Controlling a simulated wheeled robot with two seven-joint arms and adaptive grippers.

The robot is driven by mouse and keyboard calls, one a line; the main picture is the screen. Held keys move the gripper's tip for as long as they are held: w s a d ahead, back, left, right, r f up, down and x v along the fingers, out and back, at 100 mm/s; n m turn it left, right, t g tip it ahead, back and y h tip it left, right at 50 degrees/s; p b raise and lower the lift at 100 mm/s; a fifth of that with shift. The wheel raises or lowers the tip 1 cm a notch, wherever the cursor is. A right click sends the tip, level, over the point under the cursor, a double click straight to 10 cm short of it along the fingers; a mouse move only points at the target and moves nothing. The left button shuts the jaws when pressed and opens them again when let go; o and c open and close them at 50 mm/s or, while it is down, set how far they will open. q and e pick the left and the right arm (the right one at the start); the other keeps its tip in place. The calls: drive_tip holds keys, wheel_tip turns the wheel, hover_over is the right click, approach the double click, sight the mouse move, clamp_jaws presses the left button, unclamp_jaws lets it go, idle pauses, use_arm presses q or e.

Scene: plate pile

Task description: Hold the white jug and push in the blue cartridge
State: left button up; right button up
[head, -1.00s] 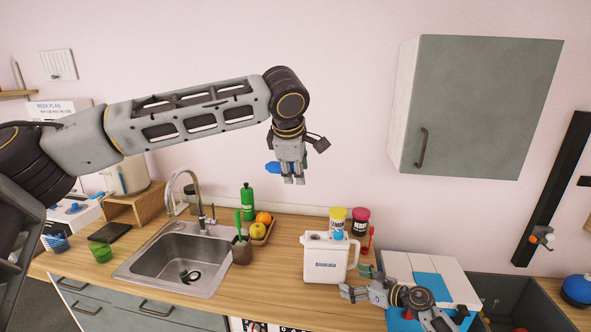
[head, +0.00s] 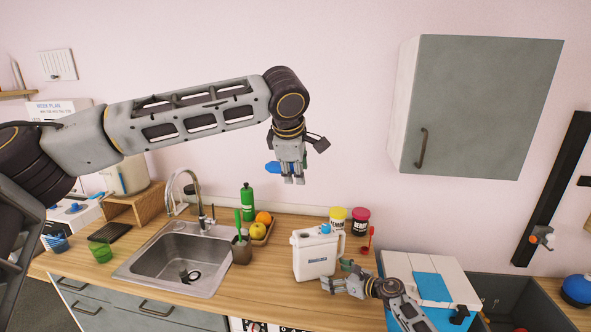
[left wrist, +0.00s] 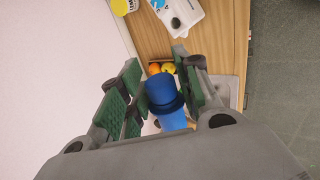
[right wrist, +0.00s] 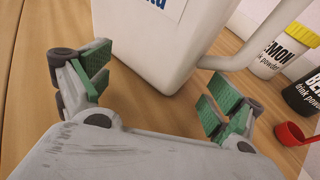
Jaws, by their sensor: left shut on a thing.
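The white jug (head: 311,262) stands upright on the counter, its labelled side facing me and its handle on the right. A small blue part (head: 325,229) shows at its top. My left gripper (head: 291,180) is high above the counter, shut on the blue cartridge (head: 273,168). The cartridge (left wrist: 163,92) sits between the green pads in the left wrist view. My right gripper (head: 340,281) is low at the jug's front right. In the right wrist view (right wrist: 155,95) its fingers are apart, with the jug (right wrist: 150,40) beyond them; I cannot tell whether they touch.
The sink (head: 185,262) is left of the jug. A white and blue box (head: 450,285) is at the right.

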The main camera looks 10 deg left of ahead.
drive_tip(key=shift+w+a, duration=0.1)
drive_tip(key=shift+a, duration=0.1)
clamp_jaws()
idle(0.7)
drive_tip(key=shift+c, duration=2.3)
unclamp_jaws()
drive_tip(key=shift+d+f, duration=0.1)
